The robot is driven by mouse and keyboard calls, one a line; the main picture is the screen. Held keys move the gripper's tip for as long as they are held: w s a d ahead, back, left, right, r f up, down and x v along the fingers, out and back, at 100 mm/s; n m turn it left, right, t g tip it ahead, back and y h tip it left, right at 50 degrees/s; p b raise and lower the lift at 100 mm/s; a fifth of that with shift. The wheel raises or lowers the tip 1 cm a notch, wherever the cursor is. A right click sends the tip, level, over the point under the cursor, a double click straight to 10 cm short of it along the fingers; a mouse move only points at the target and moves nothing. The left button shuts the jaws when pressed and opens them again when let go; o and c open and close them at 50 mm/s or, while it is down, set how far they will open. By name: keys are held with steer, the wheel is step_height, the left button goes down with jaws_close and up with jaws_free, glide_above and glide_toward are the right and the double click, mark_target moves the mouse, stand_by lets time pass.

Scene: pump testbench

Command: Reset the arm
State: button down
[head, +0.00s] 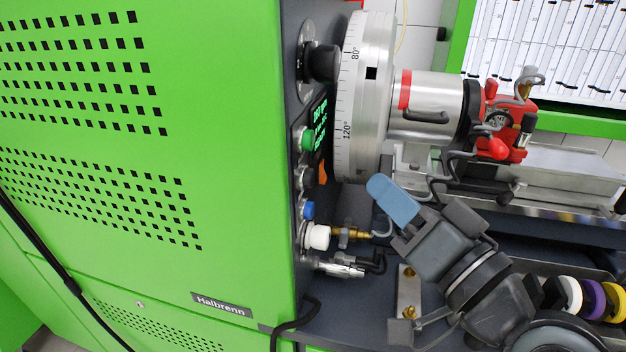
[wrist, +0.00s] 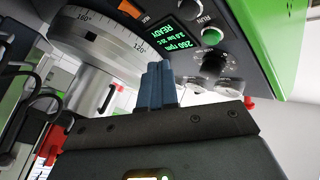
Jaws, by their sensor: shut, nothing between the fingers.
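My gripper (head: 392,200) has blue fingers and is shut with nothing between them. In the head view it is in front of the test bench, below the graduated silver wheel (head: 362,100) and right of the control buttons. In the wrist view my gripper (wrist: 156,72) points up toward the wheel (wrist: 110,30) and the control panel. My arm comes in from the lower right. No touch between the fingers and the bench can be made out.
The green cabinet (head: 120,120) fills the left. A green button (head: 307,139), a blue button (head: 308,210) and hose fittings (head: 345,236) are close left of my gripper. The red and silver pump assembly (head: 500,125) is above right. The lit display (wrist: 180,40) reads READY.

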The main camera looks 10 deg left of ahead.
stand_by(0.4)
steer(key=s+d+f+m+t+h, duration=0.2)
steer(key=s+d+f+m+h, duration=0.2)
steer(key=s+d+f+h, duration=0.85)
steer(key=s+d+f+n, duration=0.1)
steer(key=s+d, duration=0.3)
steer(key=s, duration=0.8)
steer(key=s+d+f+n+g, duration=0.1)
steer(key=s+d+f, duration=0.2)
steer(key=s, duration=0.8)
steer(key=shift+s+d+n+g+h, duration=0.35)
steer(key=shift+d+n+h, duration=0.1)
steer(key=shift+d, duration=0.2)
